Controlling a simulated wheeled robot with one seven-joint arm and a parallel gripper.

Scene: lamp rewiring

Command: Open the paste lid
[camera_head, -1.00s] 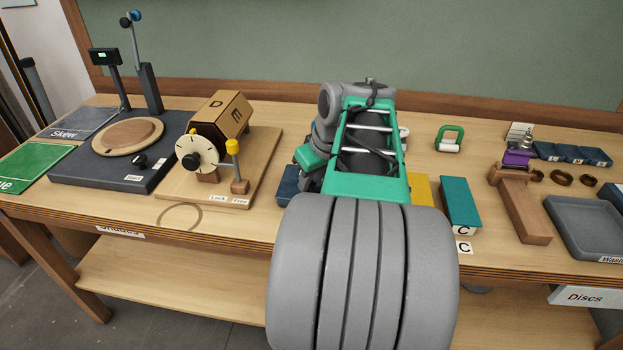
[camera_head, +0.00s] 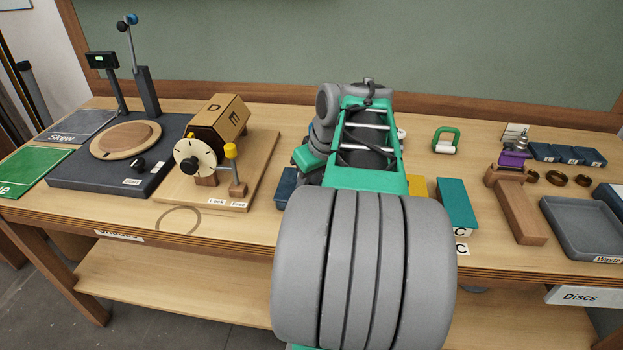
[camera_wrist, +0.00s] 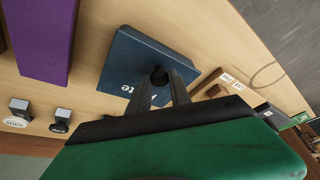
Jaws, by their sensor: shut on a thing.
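The paste box (camera_wrist: 125,60) is dark blue, with white letters ending in "te", in the middle of the wrist view. A small black knob (camera_wrist: 159,73) stands on its lid. The dark fingers of my gripper (camera_wrist: 162,80) are shut on this knob. In the head view only a corner of the blue box (camera_head: 286,187) shows left of my arm. My arm hides the fingers and the knob there. I cannot tell whether the lid is lifted off the box.
The wooden stand with the dial (camera_head: 193,158) and a yellow-tipped lever is to the left. A teal block (camera_head: 457,203) and a wooden block (camera_head: 520,212) lie to the right, then a grey waste tray (camera_head: 585,235). A purple block (camera_wrist: 45,35) shows in the wrist view.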

